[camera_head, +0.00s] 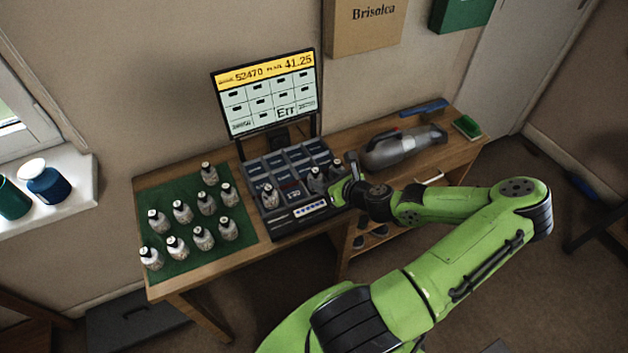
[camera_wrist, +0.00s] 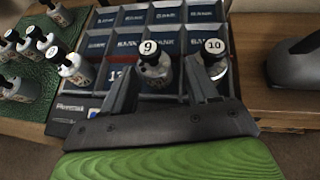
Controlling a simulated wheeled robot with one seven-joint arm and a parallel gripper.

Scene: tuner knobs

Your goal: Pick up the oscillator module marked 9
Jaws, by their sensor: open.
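The oscillator module marked 9 (camera_wrist: 152,67) is a small bottle-like piece with a dark neck and a round white top label. It stands in a compartment of the dark tray (camera_head: 287,228); in the head view it appears near my gripper (camera_head: 341,190). In the wrist view my gripper (camera_wrist: 163,76) is open, with one finger left of module 9 and the other between it and the module marked 10 (camera_wrist: 214,55). Module 9 shows between and beyond the fingers; whether they touch it I cannot tell. Its lower part is partly hidden.
Another module (camera_head: 269,196) stands at the tray's left. Several modules stand on the green mat (camera_head: 180,260) further left. A screen (camera_head: 266,95) rises behind the tray.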

